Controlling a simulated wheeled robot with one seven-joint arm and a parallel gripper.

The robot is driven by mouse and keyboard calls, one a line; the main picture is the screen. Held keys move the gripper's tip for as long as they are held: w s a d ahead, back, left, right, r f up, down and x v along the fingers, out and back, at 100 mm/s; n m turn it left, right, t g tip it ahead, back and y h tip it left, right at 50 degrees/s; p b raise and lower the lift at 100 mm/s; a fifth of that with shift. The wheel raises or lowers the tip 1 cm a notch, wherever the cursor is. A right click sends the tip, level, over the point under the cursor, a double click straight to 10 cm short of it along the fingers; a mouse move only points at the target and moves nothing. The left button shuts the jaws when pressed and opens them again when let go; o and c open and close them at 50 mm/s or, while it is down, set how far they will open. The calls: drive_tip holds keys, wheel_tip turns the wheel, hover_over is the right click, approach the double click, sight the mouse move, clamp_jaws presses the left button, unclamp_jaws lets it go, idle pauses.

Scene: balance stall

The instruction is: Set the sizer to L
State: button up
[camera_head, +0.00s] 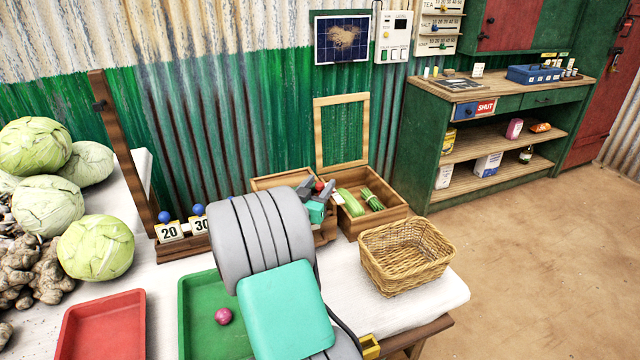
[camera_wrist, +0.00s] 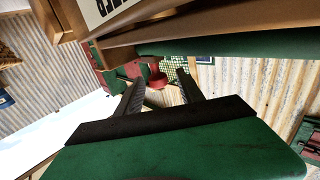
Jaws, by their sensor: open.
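The sizer seems to be the low wooden box at the back of the table, mostly hidden behind my arm in the head view. In the wrist view, a white label (camera_wrist: 102,6) with cut-off dark letters is on wood at the top edge. A red knob-like part (camera_wrist: 154,76) shows beyond and between my fingertips; a bit of red (camera_head: 319,186) also shows beside my gripper in the head view. My gripper (camera_head: 327,189) is open, its two dark fingers (camera_wrist: 159,78) apart with nothing clearly held. I cannot read the sizer's setting or tell whether the fingers touch the red part.
Cabbages (camera_head: 98,248), a red tray (camera_head: 103,328) and a green tray (camera_head: 197,318) with a pink ball (camera_head: 223,316) are left.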

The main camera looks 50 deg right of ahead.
drive_tip(key=shift+d+f, duration=0.1)
drive_tip(key=shift+d, duration=0.2)
drive_tip(key=shift+a, duration=0.1)
clamp_jaws()
idle(1.1)
